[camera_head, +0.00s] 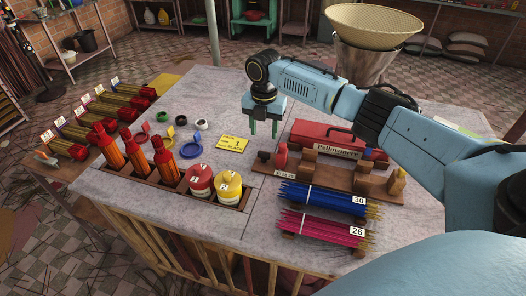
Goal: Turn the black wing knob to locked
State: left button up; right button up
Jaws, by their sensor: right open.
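My right gripper (263,128) reaches in from the right and points down over the table, its two green fingers apart and empty. Below its fingertips in the picture, a small dark piece (263,156) sits at the left end of a brown wooden board. It may be the black wing knob, but it is too small to make out wings or which way it is turned. The gripper appears apart from it. A small red bottle-like piece (281,155) stands just right of it. My left gripper is not in view.
A red "Pellowmere" box (325,136) lies behind the board (325,173). Blue (322,198) and pink (312,224) stick bundles lie in front. Left are a yellow card (233,144), coloured rings, orange-red extruders (163,158) and jars (228,187). A basket-topped hopper (365,60) stands behind.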

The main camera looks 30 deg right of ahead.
aim_at(263, 154)
notch_tip(263, 154, down, 8)
jog(key=shift+w+f, duration=0.1)
jog(key=shift+f+b, duration=0.3)
jog(key=shift+f, duration=0.3)
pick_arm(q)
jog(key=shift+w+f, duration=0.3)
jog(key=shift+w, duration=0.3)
pick_arm(e)
jog(key=shift+c, duration=0.6)
jog(key=c, duration=0.6)
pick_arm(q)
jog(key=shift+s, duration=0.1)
